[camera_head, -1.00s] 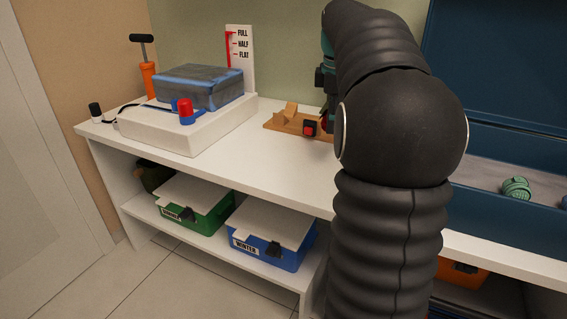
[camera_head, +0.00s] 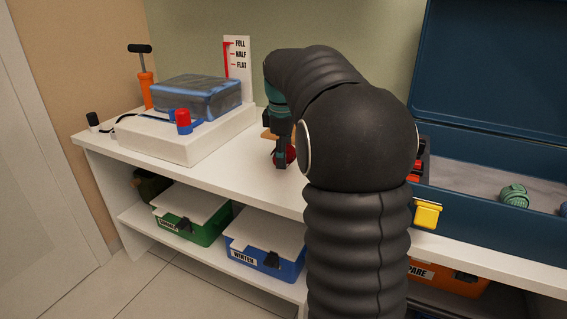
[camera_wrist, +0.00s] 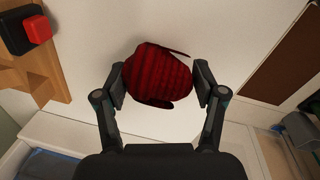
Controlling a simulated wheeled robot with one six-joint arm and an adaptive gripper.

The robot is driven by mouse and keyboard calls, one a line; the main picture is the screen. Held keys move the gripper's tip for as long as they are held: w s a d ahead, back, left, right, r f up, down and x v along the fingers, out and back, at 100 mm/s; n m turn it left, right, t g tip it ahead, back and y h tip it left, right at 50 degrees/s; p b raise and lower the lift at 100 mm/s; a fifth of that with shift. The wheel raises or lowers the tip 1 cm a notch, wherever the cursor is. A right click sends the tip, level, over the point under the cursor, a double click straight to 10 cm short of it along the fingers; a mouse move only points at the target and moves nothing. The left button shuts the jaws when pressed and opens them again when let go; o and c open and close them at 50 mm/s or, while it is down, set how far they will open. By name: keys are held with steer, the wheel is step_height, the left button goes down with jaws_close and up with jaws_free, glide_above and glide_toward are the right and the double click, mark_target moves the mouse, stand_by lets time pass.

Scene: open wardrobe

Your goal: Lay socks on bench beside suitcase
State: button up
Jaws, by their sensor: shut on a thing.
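The red ribbed rolled socks (camera_wrist: 158,76) are between the two fingers of my gripper (camera_wrist: 160,82) in the wrist view. In the head view my gripper (camera_head: 281,160) points down over the white bench (camera_head: 240,172), and a bit of the red socks (camera_head: 290,154) shows beside it. The socks are low over the bench top; I cannot tell whether they touch it. The open blue suitcase (camera_head: 480,225) stands on the right, partly hidden by my arm. A green rolled pair (camera_head: 514,196) lies inside it.
A white box (camera_head: 190,140) with a blue-grey packed bag (camera_head: 197,96) stands on the left. A wooden holder with a red button (camera_wrist: 38,30) is near the socks. Lidded green (camera_head: 192,215) and blue (camera_head: 262,250) bins sit on the shelf below.

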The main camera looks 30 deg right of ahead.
steer(key=shift+f, duration=1.45)
steer(key=shift+f, duration=0.15)
steer(key=o, duration=1.2)
